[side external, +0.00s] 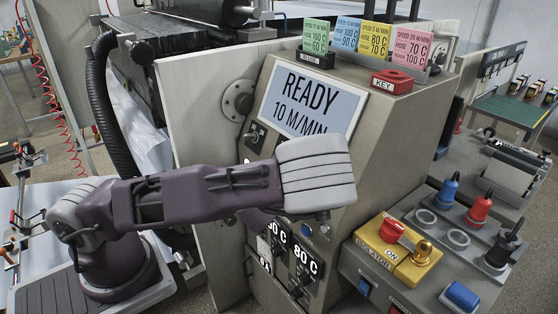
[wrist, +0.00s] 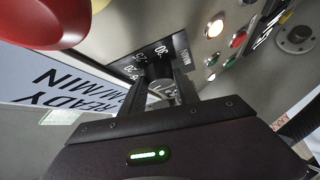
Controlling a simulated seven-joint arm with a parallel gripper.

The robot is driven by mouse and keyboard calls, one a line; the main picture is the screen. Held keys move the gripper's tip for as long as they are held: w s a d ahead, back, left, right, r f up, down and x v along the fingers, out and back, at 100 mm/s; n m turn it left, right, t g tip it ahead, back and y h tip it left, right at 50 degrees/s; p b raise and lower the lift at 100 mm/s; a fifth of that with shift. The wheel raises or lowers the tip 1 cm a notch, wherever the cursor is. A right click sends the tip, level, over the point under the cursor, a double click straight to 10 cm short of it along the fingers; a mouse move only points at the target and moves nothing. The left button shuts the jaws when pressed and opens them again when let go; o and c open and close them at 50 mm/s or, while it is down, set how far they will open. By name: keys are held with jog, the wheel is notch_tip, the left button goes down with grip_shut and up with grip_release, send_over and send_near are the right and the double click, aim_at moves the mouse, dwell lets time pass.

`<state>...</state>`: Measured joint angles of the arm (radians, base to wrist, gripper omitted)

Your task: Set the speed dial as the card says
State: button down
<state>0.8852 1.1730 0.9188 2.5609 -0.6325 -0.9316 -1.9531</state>
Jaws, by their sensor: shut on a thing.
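The speed dial's black plate (wrist: 182,50), with white numbers and "M/MIN", shows in the wrist view. My gripper (wrist: 163,90) is shut on the dial's knob (wrist: 160,86) in front of it; the fingers hide part of the knob and scale, and I cannot read its setting. In the side view the hand hides the dial. The display (side external: 312,98) reads "READY 10 M/MIN". A green card (side external: 315,36) stands alone in a dark holder (side external: 314,59) on top of the machine; it has a speed line, but its small print is hard to read.
Blue (side external: 346,33), yellow (side external: 379,38) and pink (side external: 411,47) cards stand in a rack beside the green one. A large red button (wrist: 45,20) is close by in the wrist view. Indicator lamps (wrist: 238,39) lie right of the dial. A yellow isolator box (side external: 398,262) stands at lower right.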

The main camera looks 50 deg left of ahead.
jog(key=shift+f+m+t, duration=0.1)
jog(key=shift+m+t, duration=1.5)
jog(key=shift+m, duration=0.4)
jog(key=shift+a, duration=0.1)
jog(key=c, duration=0.9)
grip_release()
